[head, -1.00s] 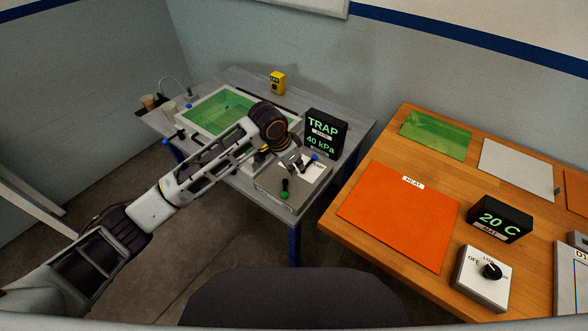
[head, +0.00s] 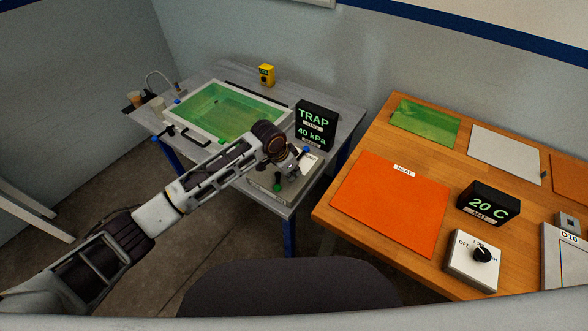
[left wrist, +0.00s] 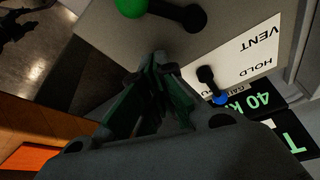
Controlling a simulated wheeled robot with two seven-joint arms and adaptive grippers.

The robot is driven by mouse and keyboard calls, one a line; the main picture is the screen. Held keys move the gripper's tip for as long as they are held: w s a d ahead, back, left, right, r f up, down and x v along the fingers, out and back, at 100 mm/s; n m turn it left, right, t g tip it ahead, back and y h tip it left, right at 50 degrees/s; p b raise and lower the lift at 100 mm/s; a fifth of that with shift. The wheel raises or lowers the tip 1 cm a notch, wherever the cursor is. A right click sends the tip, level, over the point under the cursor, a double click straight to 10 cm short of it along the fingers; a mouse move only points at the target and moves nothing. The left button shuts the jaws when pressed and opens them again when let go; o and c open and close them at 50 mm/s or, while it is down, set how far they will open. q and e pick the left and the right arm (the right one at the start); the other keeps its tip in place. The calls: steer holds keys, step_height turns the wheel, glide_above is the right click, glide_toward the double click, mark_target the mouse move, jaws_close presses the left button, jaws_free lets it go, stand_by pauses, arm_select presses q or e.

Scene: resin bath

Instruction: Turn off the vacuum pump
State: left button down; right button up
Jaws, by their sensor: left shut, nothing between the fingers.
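A grey valve box (head: 258,190) stands on the grey table in the head view. It carries a lever with a green knob (head: 277,187) and one with a blue knob (head: 306,149). In the left wrist view the green knob (left wrist: 131,7) is at the top and the blue knob (left wrist: 221,99) lies right of the fingers, near a VENT and HOLD label (left wrist: 245,55). My left gripper (head: 293,173) is shut and empty above this box, also seen in the left wrist view (left wrist: 170,95). I cannot tell whether it touches a lever. A small yellow box (head: 267,75) stands at the back; its label is too small to read surely.
A black TRAP display (head: 316,126) reading 40 kPa stands behind the valve box. A green bath tray (head: 186,136) and cups lie left. The wooden table (head: 345,222) at right holds an orange mat (head: 390,205), a 20 C display (head: 488,204) and a dial box (head: 473,262).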

mark_target(277, 183)
arm_select(q)
steer(key=shift+s+a+f, duration=0.15)
steer(key=shift+s+a, duration=0.35)
steer(key=shift+a, duration=0.35)
steer(key=shift+s+a+f+p, duration=0.1)
steer(key=shift+s+a+p, duration=0.2)
steer(key=shift+a, duration=0.1)
arm_select(e)
steer(key=shift+s+a+r, duration=0.15)
steer(key=shift+a+r, duration=0.15)
steer(key=shift+a, duration=0.2)
steer(key=shift+s+r, duration=0.1)
steer(key=shift+r, duration=0.05)
arm_select(q)
steer(key=shift+a+m+p, duration=0.15)
steer(key=shift+m+p, duration=0.15)
steer(key=shift+p, duration=0.05)
arm_select(e)
steer(key=shift+s+r, duration=0.15)
steer(key=shift+r, duration=0.05)
steer(key=shift+a, duration=0.1)
steer(key=shift+s+a+r, duration=0.1)
